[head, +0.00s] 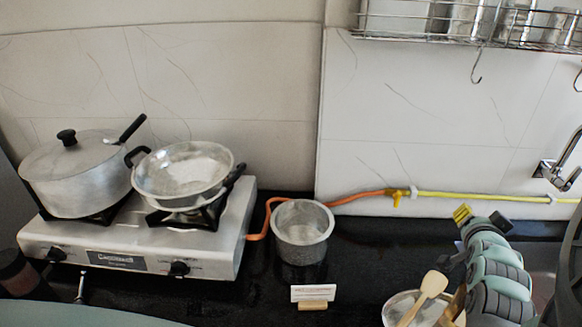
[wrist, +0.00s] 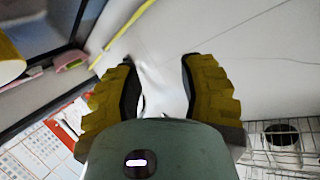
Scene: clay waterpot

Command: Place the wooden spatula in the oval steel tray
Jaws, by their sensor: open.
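The wooden spatula (head: 434,284) is pale, with its broad end up and its handle slanting down left. It overlaps a steel vessel (head: 392,307) at the bottom edge of the head view, probably the oval steel tray, which is cut off by the frame. I cannot tell whether the spatula lies in it or only passes in front. My gripper (head: 463,213) is up and right of the spatula, near the wall, apart from it. In the wrist view my gripper (wrist: 158,68) shows two yellow fingers spread apart with nothing between them but white wall behind.
A two-burner stove (head: 135,262) holds a lidded pot (head: 75,180) and a pan (head: 185,172). A steel pot (head: 302,236) and a small card (head: 313,293) stand mid-counter. A wire rack (head: 470,30) hangs above; a tap (head: 555,172) is at right.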

